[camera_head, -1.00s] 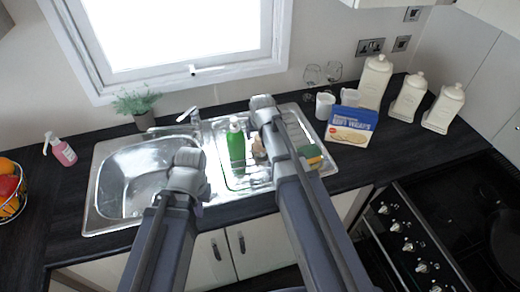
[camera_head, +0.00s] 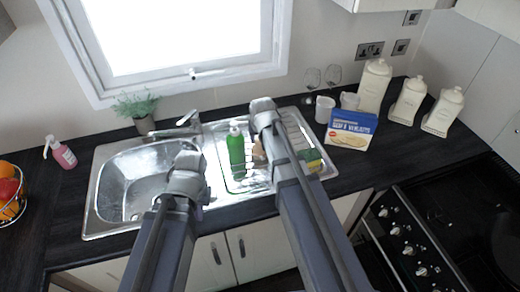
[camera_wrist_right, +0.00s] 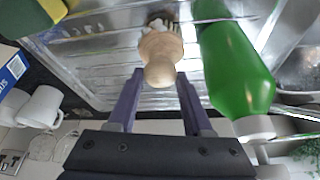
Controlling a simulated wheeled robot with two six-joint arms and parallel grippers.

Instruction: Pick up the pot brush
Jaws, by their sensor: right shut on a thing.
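The pot brush (camera_wrist_right: 160,58) has a round pale wooden knob and bristles beyond it. It is over the ribbed steel drainer, and its wooden part also shows in the head view (camera_head: 258,150), beside the green bottle. My right gripper (camera_wrist_right: 160,75) is shut on the brush, with one finger on each side of the knob. In the head view the right wrist hides its fingers. My left gripper (camera_head: 186,180) is in front of the sink basin. Its fingers are not visible, and I see nothing held in it.
A green bottle (camera_head: 236,150) stands close beside the brush; it is large in the wrist view (camera_wrist_right: 232,60). A green and yellow sponge (camera_head: 312,160) lies on the drainer's right. White mugs (camera_head: 325,107) and a blue box (camera_head: 350,128) stand to the right. The sink basin (camera_head: 135,180) looks empty.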

